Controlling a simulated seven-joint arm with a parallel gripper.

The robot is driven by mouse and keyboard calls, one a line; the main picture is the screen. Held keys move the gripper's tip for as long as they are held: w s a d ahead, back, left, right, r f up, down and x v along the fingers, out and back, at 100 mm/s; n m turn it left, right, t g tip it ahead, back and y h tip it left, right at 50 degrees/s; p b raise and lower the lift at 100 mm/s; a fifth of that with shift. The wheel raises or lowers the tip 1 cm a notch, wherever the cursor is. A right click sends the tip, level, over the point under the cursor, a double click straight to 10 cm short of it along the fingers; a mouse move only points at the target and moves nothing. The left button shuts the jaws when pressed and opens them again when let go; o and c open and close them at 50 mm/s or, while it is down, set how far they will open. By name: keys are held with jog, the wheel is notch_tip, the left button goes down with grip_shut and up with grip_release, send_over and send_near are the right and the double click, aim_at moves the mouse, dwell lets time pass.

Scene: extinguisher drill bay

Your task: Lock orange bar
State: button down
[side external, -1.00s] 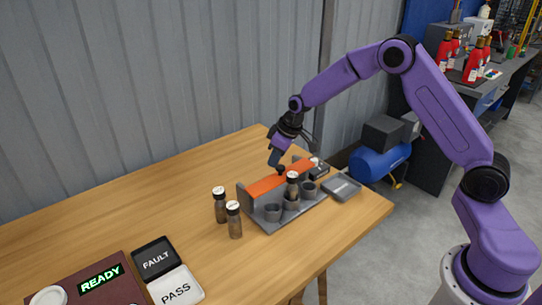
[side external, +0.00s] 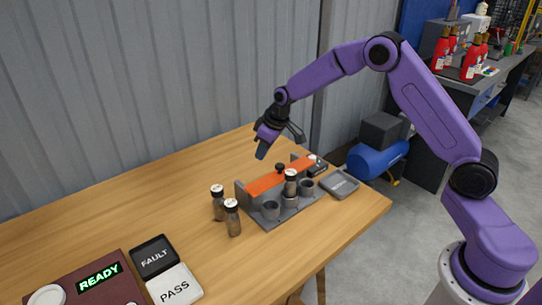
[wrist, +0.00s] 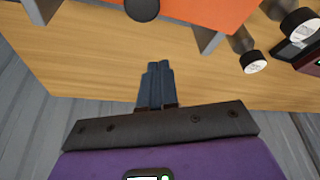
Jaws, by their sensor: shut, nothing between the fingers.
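The orange bar (side external: 281,179) lies across the grey rack (side external: 241,194), with a black knob (side external: 280,167) on top. In the wrist view the orange bar (wrist: 208,9) and the black knob (wrist: 142,8) show at the top edge. My gripper (side external: 260,153) is above and behind the bar, to the left of the knob and apart from it. In the wrist view the gripper's fingers (wrist: 159,80) are together and empty. A small vial with a white cap (side external: 291,181) stands in a cup of the rack. I cannot tell whether the bar is locked.
Two capped vials (side external: 218,203) (side external: 232,217) stand on the table left of the rack. A grey tray (side external: 340,184) is at its right. FAULT (side external: 154,256) and PASS (side external: 174,290) pads and a READY display (side external: 100,277) are at front left. Table behind the rack is clear.

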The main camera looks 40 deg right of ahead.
jog(key=v, duration=0.9)
jog(key=shift+d+r, duration=0.15)
jog(key=shift+r, duration=0.1)
jog(key=shift+s, duration=0.1)
jog(key=s+a+r+n+g, duration=0.15)
jog(key=s+a, duration=0.25)
jog(key=s, duration=0.6)
jog(key=s+a+r+n+g, duration=0.15)
jog(key=s+a, duration=0.25)
jog(key=s, duration=0.6)
jog(key=s+d+f+n, duration=0.1)
jog(key=s+d+n, duration=0.1)
jog(key=s, duration=0.8)
jog(key=s+d+f+n+h, duration=0.1)
jog(key=s+d+n, duration=0.1)
jog(key=s, duration=0.9)
jog(key=shift+d, duration=0.9)
